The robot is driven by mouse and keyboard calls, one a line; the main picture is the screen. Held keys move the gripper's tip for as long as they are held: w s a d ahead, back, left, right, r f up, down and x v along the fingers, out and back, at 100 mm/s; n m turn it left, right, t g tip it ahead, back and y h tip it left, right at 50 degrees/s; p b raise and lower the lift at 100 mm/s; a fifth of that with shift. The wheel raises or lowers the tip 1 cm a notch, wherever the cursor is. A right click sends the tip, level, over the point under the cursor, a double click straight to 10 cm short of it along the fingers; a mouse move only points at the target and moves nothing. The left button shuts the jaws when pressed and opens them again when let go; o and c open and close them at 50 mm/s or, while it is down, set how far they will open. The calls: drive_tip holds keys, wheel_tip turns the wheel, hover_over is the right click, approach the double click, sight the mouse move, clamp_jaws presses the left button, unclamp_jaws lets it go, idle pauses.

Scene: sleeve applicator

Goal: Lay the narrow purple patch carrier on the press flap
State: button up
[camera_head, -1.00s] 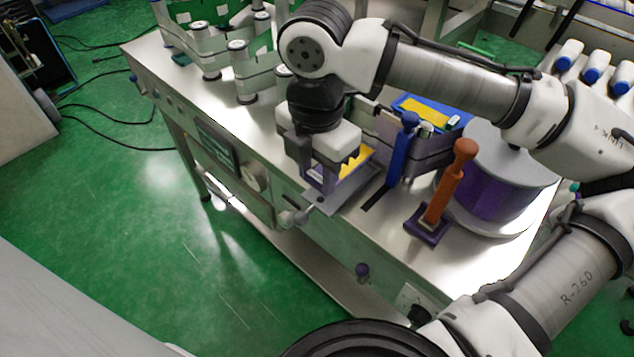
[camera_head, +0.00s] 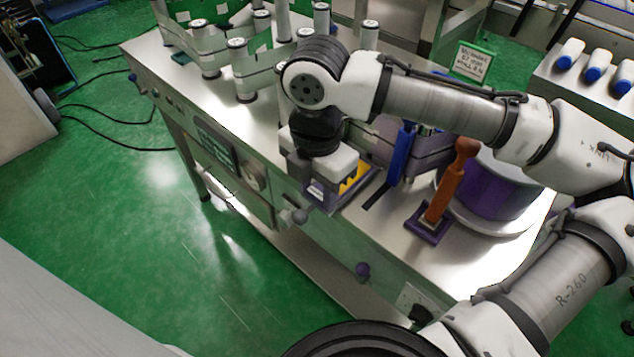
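The narrow purple patch carrier (camera_head: 319,191) is under my gripper (camera_head: 328,184) at the front edge of the machine table. A yellow patch (camera_head: 350,183) shows on it, partly hidden by the gripper. My gripper points down and appears shut on the carrier, though its fingertips are largely hidden. The carrier is low over the grey press flap (camera_head: 349,200), most of which it and the gripper cover. I cannot tell whether the carrier touches the flap.
An orange-handled tool (camera_head: 453,181) on a purple base and a blue upright handle (camera_head: 402,152) stand to the right. A large purple roll (camera_head: 490,188) is behind them. Rollers with a web (camera_head: 237,65) stand at the back left. A knob (camera_head: 300,216) juts from the front edge.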

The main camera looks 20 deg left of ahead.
drive_tip(key=o, duration=0.3)
drive_tip(key=shift+o, duration=0.2)
drive_tip(key=shift+r, duration=0.1)
wheel_tip(320, 180, up, 13)
drive_tip(key=p, duration=0.1)
idle(0.3)
